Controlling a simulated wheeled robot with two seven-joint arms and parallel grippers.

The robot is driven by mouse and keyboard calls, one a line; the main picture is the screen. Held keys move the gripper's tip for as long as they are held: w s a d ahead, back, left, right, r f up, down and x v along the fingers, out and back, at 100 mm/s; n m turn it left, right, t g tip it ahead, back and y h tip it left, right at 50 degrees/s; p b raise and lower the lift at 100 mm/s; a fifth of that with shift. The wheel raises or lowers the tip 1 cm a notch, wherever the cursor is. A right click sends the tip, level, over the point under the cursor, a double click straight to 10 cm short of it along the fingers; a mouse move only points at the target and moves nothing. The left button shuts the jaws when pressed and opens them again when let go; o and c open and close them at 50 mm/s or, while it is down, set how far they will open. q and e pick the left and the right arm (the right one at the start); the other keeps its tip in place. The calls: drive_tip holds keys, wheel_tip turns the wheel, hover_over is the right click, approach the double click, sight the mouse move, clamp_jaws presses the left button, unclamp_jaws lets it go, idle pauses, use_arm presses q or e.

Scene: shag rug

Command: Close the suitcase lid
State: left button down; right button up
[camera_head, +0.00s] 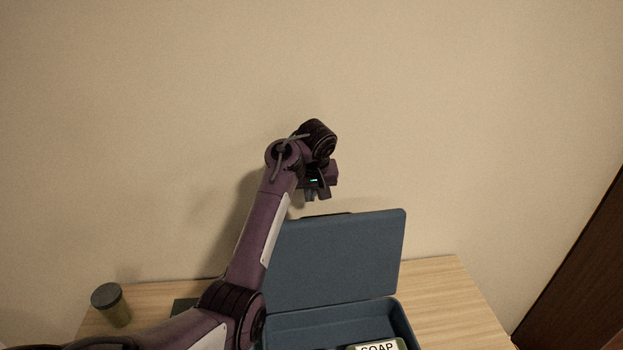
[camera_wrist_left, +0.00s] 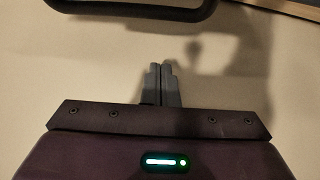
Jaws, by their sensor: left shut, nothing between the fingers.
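The blue suitcase stands open on the wooden table in the head view. Its lid (camera_head: 345,258) is raised, tilted back toward the wall. Its base (camera_head: 395,318) is cut off by the bottom edge of the picture. My left gripper (camera_head: 311,197) is just above the lid's top edge, toward its left side, pointing down. In the left wrist view its fingers (camera_wrist_left: 160,82) are together and empty. A dark curved bar (camera_wrist_left: 130,22), perhaps the lid's handle, crosses the top of that view, apart from the fingers. My right gripper is not in view.
A box labelled SOAP (camera_head: 377,345) lies in the base. A lidded jar (camera_head: 111,305) stands at the table's left. A dark flat item (camera_head: 184,307) lies behind my left arm. The wooden table (camera_head: 450,300) is clear to the right. The wall (camera_head: 480,130) is close behind the lid.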

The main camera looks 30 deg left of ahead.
use_arm(q)
drive_tip(key=s+p, duration=0.1)
drive_tip(key=s+d+f+p, duration=0.1)
drive_tip(key=d+p, duration=0.1)
drive_tip(key=shift+s+d+f, duration=0.1)
drive_tip(key=shift+s+f, duration=0.15)
drive_tip(key=shift+s, duration=0.15)
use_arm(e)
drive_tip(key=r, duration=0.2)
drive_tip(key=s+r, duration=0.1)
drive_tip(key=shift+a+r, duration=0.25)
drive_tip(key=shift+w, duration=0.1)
